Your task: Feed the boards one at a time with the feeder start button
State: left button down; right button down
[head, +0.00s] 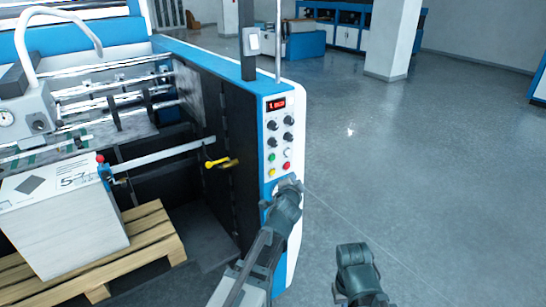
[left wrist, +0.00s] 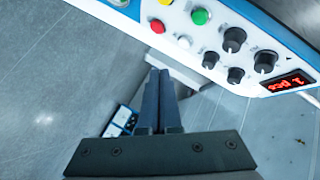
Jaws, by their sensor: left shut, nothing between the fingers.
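The feeder control panel (head: 281,140) is a white plate with blue edging on the machine's end post. It carries a green button (head: 271,157), a red button (head: 286,166) and a yellow one (head: 271,171) below black knobs. In the left wrist view the green button (left wrist: 200,16) and red button (left wrist: 157,26) lie above my fingertips. The boards (head: 62,225) form a white stack at the lower left. My left gripper (head: 290,186) is shut and empty, just below the buttons in the head view; its closed fingers (left wrist: 154,72) touch no button that I can see.
A wooden pallet (head: 145,240) carries the stack. A red display (left wrist: 290,82) above the knobs reads 1 pcs. A yellow handle (head: 217,162) sticks out inside the feeder opening. Open grey floor (head: 420,170) lies right of the machine, with a white pillar (head: 392,40) behind.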

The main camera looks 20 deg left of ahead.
aim_at(272, 158)
pick_arm(q)
jog(key=shift+w+r, duration=0.1)
jog(key=shift+r, duration=0.05)
jog(key=w+a, duration=0.5)
jog(key=a, duration=0.2)
jog(key=shift+w, duration=0.2)
dwell(0.4)
jog(key=shift+w+a, duration=0.1)
jog(key=shift+a, duration=0.05)
dwell(1.9)
jog(key=shift+w+a, duration=0.2)
jog(key=shift+w+a, duration=0.25)
jog(key=shift+a, duration=0.1)
dwell(0.8)
jog(key=shift+s+d, duration=0.1)
dwell(0.3)
jog(key=shift+s+d, duration=0.45)
jog(key=shift+d, duration=0.15)
